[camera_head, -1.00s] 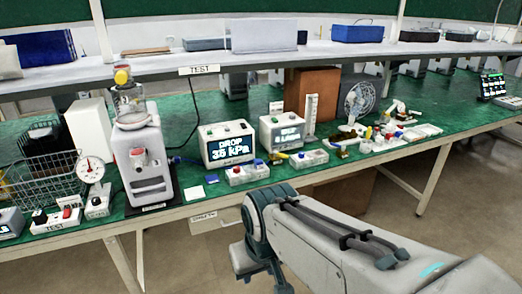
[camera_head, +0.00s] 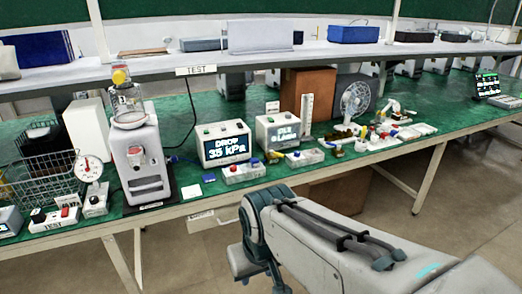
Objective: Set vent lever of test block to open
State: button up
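I cannot tell for sure which thing is the test block. One candidate is a low white block with a yellow lever (camera_head: 275,156) at its left end and a red knob on top (camera_head: 304,158). It sits at the bench's front edge, right of the middle. A similar white block with blue and red parts (camera_head: 243,172) lies to its left. How any vent lever is set is too small to read. My arm reaches in from the lower right; my gripper is not in view.
A white canister machine (camera_head: 143,160) stands left of centre, beside a dial gauge (camera_head: 89,167) and wire basket (camera_head: 45,177). A shelf (camera_head: 240,59) overhangs the bench. Floor in front is open.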

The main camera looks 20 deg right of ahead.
aim_at(272, 152)
jog(key=u, duration=0.05)
jog(key=k, duration=0.45)
jog(key=z, duration=0.95)
jog(key=i, duration=0.95)
jog(key=z, duration=0.55)
jog(key=i, duration=1.05)
jog(key=u, duration=0.9)
jog(key=i, duration=0.65)
jog(key=u, duration=0.55)
